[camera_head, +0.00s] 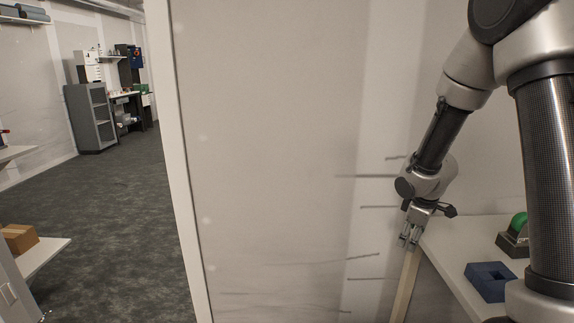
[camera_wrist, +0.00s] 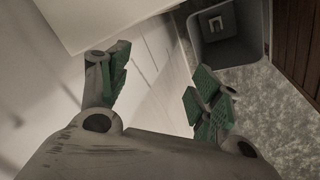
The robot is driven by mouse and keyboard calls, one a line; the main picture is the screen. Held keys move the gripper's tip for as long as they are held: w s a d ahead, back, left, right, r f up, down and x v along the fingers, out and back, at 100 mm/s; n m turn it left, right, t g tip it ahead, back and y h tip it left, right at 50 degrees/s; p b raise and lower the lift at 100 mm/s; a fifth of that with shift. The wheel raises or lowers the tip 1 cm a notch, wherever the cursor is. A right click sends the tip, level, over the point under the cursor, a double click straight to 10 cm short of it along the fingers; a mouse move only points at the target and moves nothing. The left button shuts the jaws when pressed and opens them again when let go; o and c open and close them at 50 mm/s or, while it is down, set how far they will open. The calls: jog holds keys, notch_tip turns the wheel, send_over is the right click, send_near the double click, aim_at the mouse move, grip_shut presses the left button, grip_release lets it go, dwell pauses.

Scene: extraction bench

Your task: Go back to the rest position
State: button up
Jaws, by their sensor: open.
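My gripper (camera_head: 409,238) hangs at the end of my arm, beside the left edge of the white bench (camera_head: 455,268) in the head view. In the wrist view my gripper (camera_wrist: 160,95) shows its two green-padded fingers spread apart with nothing between them. The gripper is open and empty. My arm reaches down from the upper right of the head view, in front of the pale wall.
A blue block with a square opening (camera_head: 490,280) and a dark device with a green dome (camera_head: 515,236) sit on the bench. A grey bin (camera_wrist: 228,35) stands on the floor in the wrist view. Open carpet (camera_head: 110,220) lies left of the wall (camera_head: 270,150).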

jog(key=s+d+r+m, duration=0.1)
jog(key=s+r+m, duration=0.2)
jog(key=s+r, duration=0.4)
jog(key=s+d+r+m, duration=0.25)
jog(key=s+r, duration=0.25)
jog(key=r, duration=0.4)
jog(key=s+a+r+m, duration=0.1)
jog(key=s+r+m, duration=0.1)
jog(key=s, duration=0.5)
jog(key=s+a+r+m, duration=0.2)
jog(key=s+r, duration=0.2)
jog(key=s, duration=0.4)
jog(key=shift+s+a+t+y, duration=0.15)
jog(key=shift+s+t+y, duration=0.05)
jog(key=shift+t+y, duration=0.2)
